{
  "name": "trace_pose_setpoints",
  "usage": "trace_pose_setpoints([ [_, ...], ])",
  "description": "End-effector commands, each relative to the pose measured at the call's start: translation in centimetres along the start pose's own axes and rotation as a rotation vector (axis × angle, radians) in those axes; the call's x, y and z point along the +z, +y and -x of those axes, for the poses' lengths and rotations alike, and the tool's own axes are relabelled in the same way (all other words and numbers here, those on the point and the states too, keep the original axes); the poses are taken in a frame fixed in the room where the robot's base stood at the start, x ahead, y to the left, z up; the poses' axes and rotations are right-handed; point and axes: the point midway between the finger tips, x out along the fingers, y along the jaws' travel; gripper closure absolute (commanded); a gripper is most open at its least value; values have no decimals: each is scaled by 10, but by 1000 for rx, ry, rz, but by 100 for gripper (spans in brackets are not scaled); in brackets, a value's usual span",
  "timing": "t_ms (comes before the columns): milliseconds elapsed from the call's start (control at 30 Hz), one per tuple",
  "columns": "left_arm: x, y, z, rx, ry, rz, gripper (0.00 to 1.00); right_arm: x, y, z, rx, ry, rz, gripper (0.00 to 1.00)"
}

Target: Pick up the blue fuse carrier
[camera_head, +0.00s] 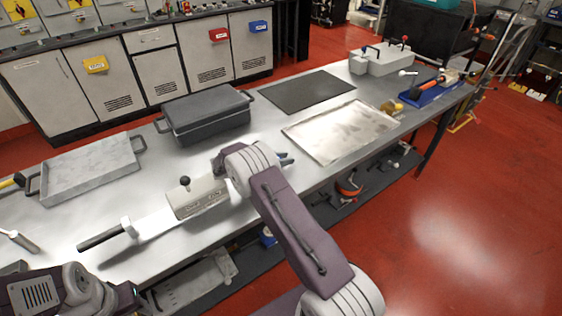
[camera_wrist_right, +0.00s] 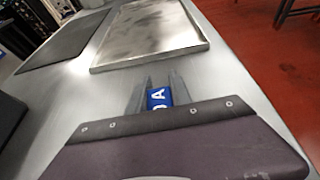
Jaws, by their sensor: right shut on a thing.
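The blue fuse carrier (camera_wrist_right: 158,98), with white lettering on it, is between the two grey fingers of my right gripper (camera_wrist_right: 156,90) in the right wrist view. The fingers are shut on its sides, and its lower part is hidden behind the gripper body. In the head view my right gripper (camera_head: 287,158) is over the middle of the metal table, near the front edge of the metal tray. A bit of blue shows at its fingertips. I cannot tell whether the carrier touches the table. Part of my left arm shows at the bottom left, but its fingers are out of the picture.
A metal tray (camera_head: 342,128) and dark mat (camera_head: 306,92) lie beyond the gripper. A dark lidded box (camera_head: 205,112), a grey handled tray (camera_head: 90,172) and a metal device with a lever (camera_head: 197,198) are to the left. A blue tool holder (camera_head: 430,95) stands at the far right.

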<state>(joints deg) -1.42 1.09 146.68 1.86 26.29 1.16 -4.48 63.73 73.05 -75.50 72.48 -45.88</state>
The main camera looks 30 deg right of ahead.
Motion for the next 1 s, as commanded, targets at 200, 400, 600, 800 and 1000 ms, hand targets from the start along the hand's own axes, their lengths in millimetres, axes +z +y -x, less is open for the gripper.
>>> trace_pose_setpoints([
  [200, -1, 0, 7, 0, 0, 0, 51, 39, -1, 16, 1, 0, -4, 100],
  [400, -1, 0, 10, 0, 0, 0, 51, 68, -48, 14, -2, -1, -1, 100],
  [600, -1, 0, 11, 0, 0, 0, 51, 96, -91, 13, 0, -1, -2, 100],
  [800, -1, 0, 12, 0, 0, 0, 51, 108, -111, 12, 0, -1, -2, 100],
  [1000, -1, 0, 12, 0, 0, 0, 51, 109, -113, 12, 0, -1, -1, 100],
])
